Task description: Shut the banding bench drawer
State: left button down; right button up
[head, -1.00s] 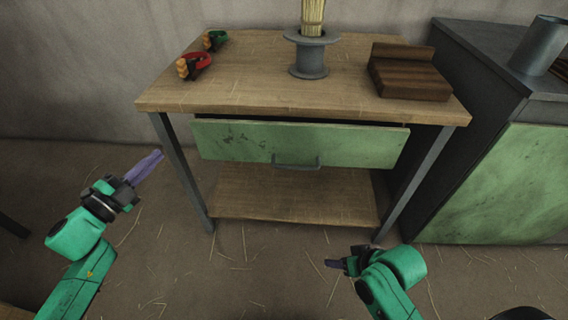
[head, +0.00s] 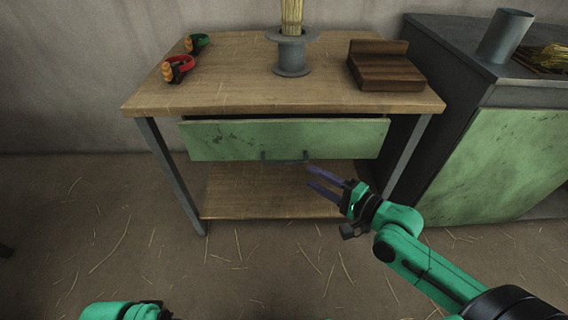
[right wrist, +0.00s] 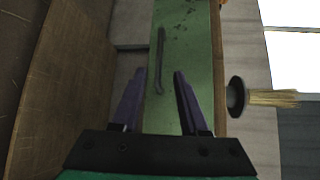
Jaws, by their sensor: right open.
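The banding bench (head: 240,90) has a wooden top and grey legs. Its green drawer (head: 230,140) stands slightly out under the top, with a dark gap above its front. A grey bar handle (head: 285,158) is low on the drawer front. My right gripper (head: 315,179) is open and empty, a little below and right of the handle in the head view. In the right wrist view the open fingers (right wrist: 158,100) point toward the green drawer front (right wrist: 185,60) and its handle (right wrist: 160,60). Only part of my left arm shows at the bottom left; its fingers are not visible.
On the bench stand a grey spool holder with straw (head: 290,52), a dark wooden block (head: 385,70) and red and green clamp-like tools (head: 180,68). A lower shelf (head: 260,190) lies below the drawer. A dark cabinet with a green front (head: 500,160) stands right. The floor in front is clear except for straw.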

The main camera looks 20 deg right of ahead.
aim_at(285, 162)
jog(key=b+x, duration=0.2)
jog(key=x, duration=0.9)
pick_arm(q)
jog(key=w+d+f, duration=0.1)
jog(key=w+d+f+t+h, duration=0.1)
jog(key=w+d+t, duration=0.1)
jog(key=d, duration=0.1)
jog(key=shift+f+m+h, duration=0.3)
jog(key=shift+f, duration=0.1)
pick_arm(e)
jog(key=shift+s, duration=0.1)
grip_shut()
